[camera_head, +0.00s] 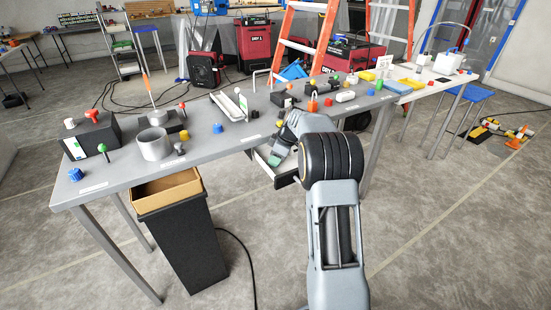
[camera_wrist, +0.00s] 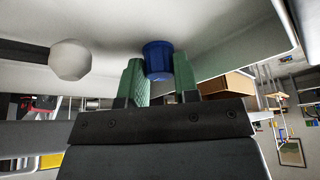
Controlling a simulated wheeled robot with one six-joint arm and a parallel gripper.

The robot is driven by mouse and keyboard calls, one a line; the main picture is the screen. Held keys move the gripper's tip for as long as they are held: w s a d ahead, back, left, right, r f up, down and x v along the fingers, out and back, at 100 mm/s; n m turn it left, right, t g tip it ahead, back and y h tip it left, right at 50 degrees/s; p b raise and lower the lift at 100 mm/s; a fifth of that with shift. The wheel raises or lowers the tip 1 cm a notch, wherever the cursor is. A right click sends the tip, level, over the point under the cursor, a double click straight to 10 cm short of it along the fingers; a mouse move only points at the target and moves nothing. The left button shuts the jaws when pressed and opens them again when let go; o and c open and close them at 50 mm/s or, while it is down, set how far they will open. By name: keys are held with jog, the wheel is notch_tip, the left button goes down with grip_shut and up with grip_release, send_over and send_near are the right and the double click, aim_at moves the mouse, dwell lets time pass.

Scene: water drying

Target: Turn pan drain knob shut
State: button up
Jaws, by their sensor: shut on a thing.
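A blue knob (camera_wrist: 158,58) shows in the wrist view under a pale pan (camera_wrist: 225,45). My gripper (camera_wrist: 158,78) has its two green fingers on either side of the knob, shut on it. In the head view my gripper (camera_head: 277,159) is at the front edge of the table, by a white pan (camera_head: 262,158) below the tabletop. The knob is hidden there by my arm and gripper. How far the knob is turned cannot be told. A white faceted knob (camera_wrist: 70,60) is left of my gripper in the wrist view.
A grey table (camera_head: 215,152) carries several knobs, boxes and a grey cup (camera_head: 154,144). A black bin with a cardboard-brown top (camera_head: 180,225) stands left of my gripper. Open floor lies right of my arm. Orange ladders (camera_head: 308,40) stand behind.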

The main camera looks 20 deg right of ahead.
aim_at(290, 167)
jog(key=o, duration=0.6)
jog(key=shift+o, duration=0.2)
jog(key=shift+d+r, duration=0.1)
jog(key=p+v, duration=0.2)
jog(key=v, duration=1.1)
jog(key=shift+d+r, duration=0.15)
jog(key=shift+r, duration=0.1)
jog(key=shift+s, duration=0.1)
